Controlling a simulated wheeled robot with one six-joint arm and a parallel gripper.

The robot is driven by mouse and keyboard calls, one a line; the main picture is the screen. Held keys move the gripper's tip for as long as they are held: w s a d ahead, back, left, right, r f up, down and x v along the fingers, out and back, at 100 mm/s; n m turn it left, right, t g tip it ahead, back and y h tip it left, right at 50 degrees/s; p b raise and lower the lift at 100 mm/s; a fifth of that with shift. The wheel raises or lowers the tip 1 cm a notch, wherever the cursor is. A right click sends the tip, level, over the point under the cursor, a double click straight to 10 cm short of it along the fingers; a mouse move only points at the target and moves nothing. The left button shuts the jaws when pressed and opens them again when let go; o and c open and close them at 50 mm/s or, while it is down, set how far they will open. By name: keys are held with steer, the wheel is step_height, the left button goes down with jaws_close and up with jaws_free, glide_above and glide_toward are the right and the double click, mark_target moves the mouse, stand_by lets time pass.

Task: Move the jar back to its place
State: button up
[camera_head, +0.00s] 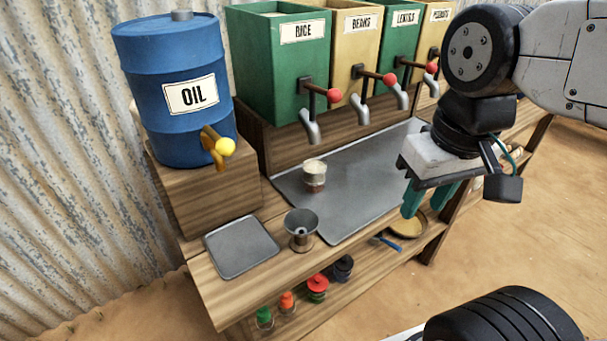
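A small jar (315,177) with pale contents on top and a brown lower part stands upright on the large grey metal tray (345,205), below the green rice bin. My gripper (425,208) hangs to the right of the jar, over the tray's right side. The gripper does not touch the jar. Which spot is the jar's place cannot be told from this view.
A metal funnel (301,225) stands at the counter's front beside a small grey tray (242,248). A blue oil drum (172,125) is at left. Taps (309,125) overhang the large tray. Several small containers (317,288) sit on the lower shelf. A pan (408,225) is below my gripper.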

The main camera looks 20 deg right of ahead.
steer(key=o, duration=0.7)
steer(key=shift+w+d, duration=0.1)
steer(key=shift+w, duration=0.1)
steer(key=o, duration=0.4)
steer(key=w+d+f+t, duration=0.1)
steer(key=w, duration=0.3)
steer(key=w+d+f+t+h, duration=0.1)
steer(key=w+f, duration=0.1)
steer(key=w, duration=0.3)
steer(key=w+d+f+t, duration=0.1)
steer(key=w+d, duration=0.1)
steer(key=w, duration=0.2)
steer(key=shift+w+f+h, duration=0.25)
steer(key=shift+w+h, duration=0.1)
steer(key=shift+h, duration=0.05)
steer(key=n+t+y, duration=0.2)
steer(key=n+t, duration=0.1)
steer(key=t, duration=0.2)
glide_toward(323, 168)
steer(key=w+d, duration=0.1)
steer(key=d, duration=0.5)
steer(key=shift+w+a+f+n+t+y, duration=0.35)
steer(key=shift+w+a+f+t+y, duration=0.15)
steer(key=shift+w+a+f+y, duration=0.3)
steer(key=shift+w+a+f+n+t+y, duration=0.3)
steer(key=shift+w+a+f+t+y, duration=0.25)
steer(key=shift+a+f+y, duration=0.45)
steer(key=shift+w+a+f+n+t+y, duration=0.4)
steer(key=shift+w+a+f+y, duration=0.35)
steer(key=shift+f+y, duration=0.3)
